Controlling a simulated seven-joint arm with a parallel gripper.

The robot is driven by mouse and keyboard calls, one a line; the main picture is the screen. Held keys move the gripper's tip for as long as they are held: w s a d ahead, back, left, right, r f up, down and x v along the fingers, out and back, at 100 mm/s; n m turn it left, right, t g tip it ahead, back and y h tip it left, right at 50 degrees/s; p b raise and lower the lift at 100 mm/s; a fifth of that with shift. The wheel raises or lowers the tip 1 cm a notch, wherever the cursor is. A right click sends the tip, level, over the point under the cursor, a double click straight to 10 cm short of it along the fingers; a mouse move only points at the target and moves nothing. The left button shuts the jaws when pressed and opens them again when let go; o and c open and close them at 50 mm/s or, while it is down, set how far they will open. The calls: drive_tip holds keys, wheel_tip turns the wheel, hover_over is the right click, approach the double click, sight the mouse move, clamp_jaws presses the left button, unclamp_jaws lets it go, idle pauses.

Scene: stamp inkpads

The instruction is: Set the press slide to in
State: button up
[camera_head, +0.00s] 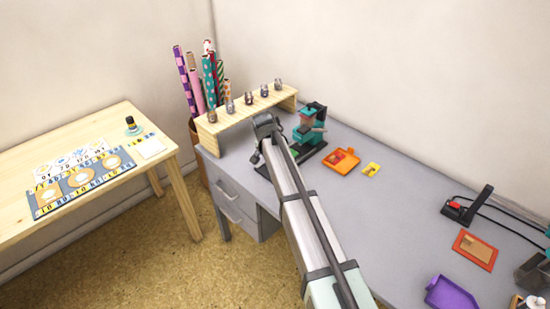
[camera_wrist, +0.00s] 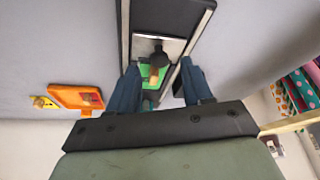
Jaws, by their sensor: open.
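The teal and black press (camera_head: 309,125) stands on the grey desk, right of my arm's end. In the wrist view its dark base (camera_wrist: 172,14) has pale metal rails. A green plate (camera_wrist: 160,71), apparently the press slide, lies between the rails. A dark knob with a tan part (camera_wrist: 157,58) stands over it. My gripper (camera_wrist: 159,66) is open, with a blue finger on either side of the knob and green plate. I cannot tell whether either finger touches. In the head view my arm hides the fingers and part of the press base.
An orange tray (camera_head: 341,169) and yellow piece (camera_head: 371,169) lie right of the press. A wooden rack (camera_head: 222,121) with several small metal items stands behind my arm. Wrapping rolls (camera_head: 208,80) stand in the corner. The desk's middle (camera_head: 385,220) is clear.

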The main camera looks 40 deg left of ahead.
drive_tip(key=shift+x, duration=1.15)
clamp_jaws()
